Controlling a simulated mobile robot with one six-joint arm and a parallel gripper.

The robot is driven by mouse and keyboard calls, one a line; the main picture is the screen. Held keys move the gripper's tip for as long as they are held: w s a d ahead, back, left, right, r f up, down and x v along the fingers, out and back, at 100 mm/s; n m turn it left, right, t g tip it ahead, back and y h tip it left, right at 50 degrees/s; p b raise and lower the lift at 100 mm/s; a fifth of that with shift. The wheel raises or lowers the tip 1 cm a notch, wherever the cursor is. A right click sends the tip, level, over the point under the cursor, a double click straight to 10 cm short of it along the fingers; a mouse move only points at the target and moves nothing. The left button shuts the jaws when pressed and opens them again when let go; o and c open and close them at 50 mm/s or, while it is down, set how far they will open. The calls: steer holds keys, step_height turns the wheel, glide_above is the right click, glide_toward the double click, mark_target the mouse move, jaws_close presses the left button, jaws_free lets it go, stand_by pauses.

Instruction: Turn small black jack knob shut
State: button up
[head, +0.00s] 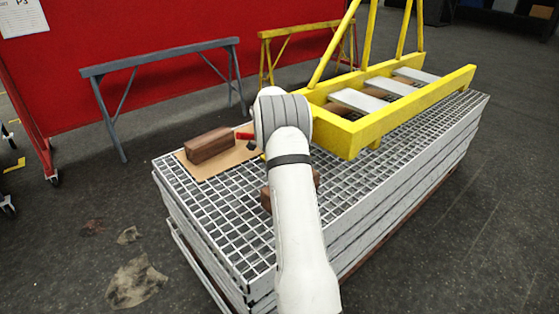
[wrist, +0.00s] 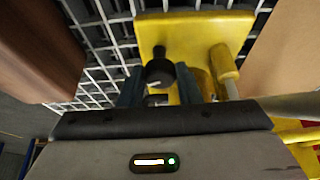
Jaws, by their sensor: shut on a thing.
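The small black knob (wrist: 160,71) sits on a yellow jack body (wrist: 190,27) in the wrist view. My gripper (wrist: 158,78) is shut on this knob, with one dark finger on each side of it. A yellow cylinder (wrist: 222,62) stands on the jack to the right of the knob. In the head view my arm hides the gripper, the knob and most of the jack.
A brown block (head: 210,145) lies on a cardboard sheet (head: 190,172) on the stacked metal grating (head: 225,218). A small red part (head: 244,135) shows beside it. A yellow boom frame (head: 352,138) stands to the right. Another brown block (head: 265,197) is partly behind my arm.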

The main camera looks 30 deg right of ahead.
steer(key=shift+m+g, duration=0.3)
steer(key=shift+m, duration=0.3)
steer(key=o, duration=0.9)
steer(key=shift+o, duration=0.2)
steer(key=shift+r, duration=0.1)
steer(key=p+v, duration=0.1)
steer(key=v, duration=0.6)
steer(key=shift+r, duration=0.3)
steer(key=shift+a, duration=0.1)
